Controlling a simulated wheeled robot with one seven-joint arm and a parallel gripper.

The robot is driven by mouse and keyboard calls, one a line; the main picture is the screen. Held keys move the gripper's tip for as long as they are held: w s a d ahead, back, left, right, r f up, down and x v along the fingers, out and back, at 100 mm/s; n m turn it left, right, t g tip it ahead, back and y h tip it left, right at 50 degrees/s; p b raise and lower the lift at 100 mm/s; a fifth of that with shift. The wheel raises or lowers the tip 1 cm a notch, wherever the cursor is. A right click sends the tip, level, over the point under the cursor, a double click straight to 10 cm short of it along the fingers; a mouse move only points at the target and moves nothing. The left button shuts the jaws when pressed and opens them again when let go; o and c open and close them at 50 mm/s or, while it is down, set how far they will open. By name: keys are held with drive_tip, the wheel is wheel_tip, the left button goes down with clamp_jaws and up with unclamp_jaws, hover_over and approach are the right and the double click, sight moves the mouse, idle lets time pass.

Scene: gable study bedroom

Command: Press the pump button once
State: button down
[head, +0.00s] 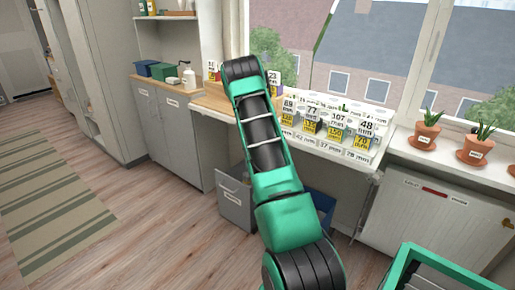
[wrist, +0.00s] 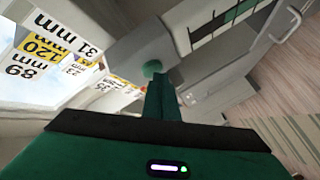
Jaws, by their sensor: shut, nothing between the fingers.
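In the wrist view my gripper (wrist: 160,84) is shut and empty, its two green fingers together. Just beyond the fingertips is a round, dull green button (wrist: 152,67) on a grey surface (wrist: 140,45); it looks like the pump button, though no label on it can be read. The fingertips overlap its lower edge in the picture. I cannot tell whether they touch it. In the head view my arm hides the gripper and the button.
Labelled cards stand on a white window table (head: 330,150) at right. A white pump bottle (head: 189,77) and green boxes (head: 162,70) stand on the grey cabinet (head: 165,118). Potted plants (head: 425,134) line the sill.

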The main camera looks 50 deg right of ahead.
drive_tip(key=shift+a, duration=0.7)
drive_tip(key=shift+s+a+r, duration=0.1)
drive_tip(key=shift+s+a, duration=0.05)
drive_tip(key=shift+a, duration=1.1)
drive_tip(key=shift+s+a, duration=0.1)
drive_tip(key=shift+a, duration=1.15)
